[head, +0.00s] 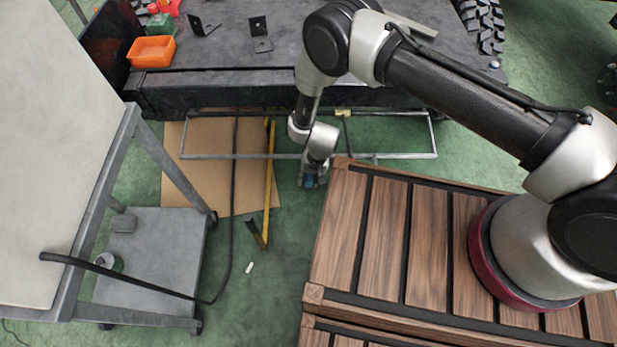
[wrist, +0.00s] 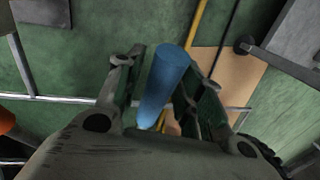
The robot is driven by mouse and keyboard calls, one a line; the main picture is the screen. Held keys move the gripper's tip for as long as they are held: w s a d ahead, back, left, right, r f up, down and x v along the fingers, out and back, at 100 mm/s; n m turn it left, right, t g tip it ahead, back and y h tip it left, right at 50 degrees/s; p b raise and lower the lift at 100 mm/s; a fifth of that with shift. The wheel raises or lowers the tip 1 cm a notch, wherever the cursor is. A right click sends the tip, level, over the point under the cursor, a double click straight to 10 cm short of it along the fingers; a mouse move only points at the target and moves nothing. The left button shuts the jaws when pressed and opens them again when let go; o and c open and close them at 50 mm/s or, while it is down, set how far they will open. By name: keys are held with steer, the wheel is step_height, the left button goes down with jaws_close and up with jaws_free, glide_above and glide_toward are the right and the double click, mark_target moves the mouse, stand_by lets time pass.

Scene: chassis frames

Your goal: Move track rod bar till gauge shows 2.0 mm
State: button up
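My gripper (head: 313,182) points down beside the left edge of the slatted wooden deck. In the wrist view its fingers (wrist: 163,92) stand on both sides of a blue cylinder (wrist: 165,78) and appear shut on it. Only a small patch of blue (head: 308,181) shows in the head view. A yellow bar (head: 268,185) lies left of the gripper, and it also shows in the wrist view (wrist: 197,22). A thin grey metal frame (head: 230,156) runs behind the gripper. I cannot tell which piece is the track rod bar. No gauge or reading can be made out.
A dark chassis bench (head: 230,55) with an orange bin (head: 151,51) and black brackets (head: 260,35) stands behind. A grey cart (head: 155,245) and a black cable (head: 232,230) are at left. Cardboard (head: 190,175) lies on the green floor. The wooden deck (head: 385,235) bounds the right.

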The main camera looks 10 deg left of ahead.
jaws_close()
steer(key=shift+g, duration=0.7)
steer(key=r, duration=0.2)
steer(key=w+r, duration=0.2)
steer(key=r, duration=0.1)
steer(key=shift+a+r, duration=0.3)
steer(key=shift+o, duration=2.1)
jaws_free()
steer(key=shift+r, duration=0.1)
steer(key=v, duration=1.1)
steer(key=shift+r, duration=0.4)
